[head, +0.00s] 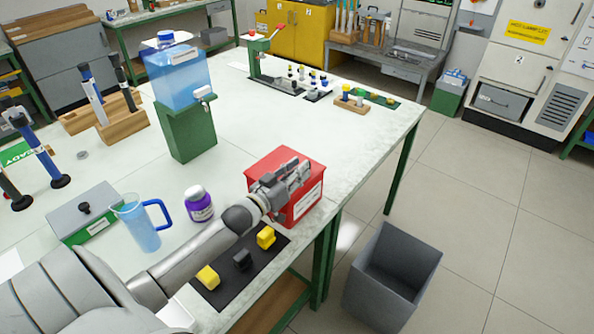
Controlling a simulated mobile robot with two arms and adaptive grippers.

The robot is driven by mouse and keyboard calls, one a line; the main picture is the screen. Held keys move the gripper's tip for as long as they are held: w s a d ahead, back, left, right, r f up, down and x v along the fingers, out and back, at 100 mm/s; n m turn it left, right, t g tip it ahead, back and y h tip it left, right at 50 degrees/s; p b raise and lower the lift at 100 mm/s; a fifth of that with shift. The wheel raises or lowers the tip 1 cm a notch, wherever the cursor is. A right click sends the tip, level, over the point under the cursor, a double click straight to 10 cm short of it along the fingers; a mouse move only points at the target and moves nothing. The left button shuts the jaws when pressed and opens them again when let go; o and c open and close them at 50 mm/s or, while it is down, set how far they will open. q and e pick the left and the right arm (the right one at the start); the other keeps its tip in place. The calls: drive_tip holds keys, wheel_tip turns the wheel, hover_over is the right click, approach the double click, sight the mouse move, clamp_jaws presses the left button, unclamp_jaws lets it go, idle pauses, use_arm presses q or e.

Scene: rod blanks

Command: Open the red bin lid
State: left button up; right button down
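The red bin (318,178) stands near the right front edge of the white table, with a white label on its front wall. Its top (262,163) looks flat and closed, but my gripper covers much of it. My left arm reaches in from the lower left, and my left gripper (290,178) is at the bin's top. I cannot tell whether its fingers touch the lid, or whether they are open or shut. My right gripper is out of view.
A purple bottle (198,205), a blue pitcher (141,222) and a lidded grey box (84,210) stand left of my arm. A dark mat (222,291) with yellow and black blocks lies in front. A grey waste bin (391,280) stands on the floor.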

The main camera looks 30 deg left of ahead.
use_arm(q)
clamp_jaws()
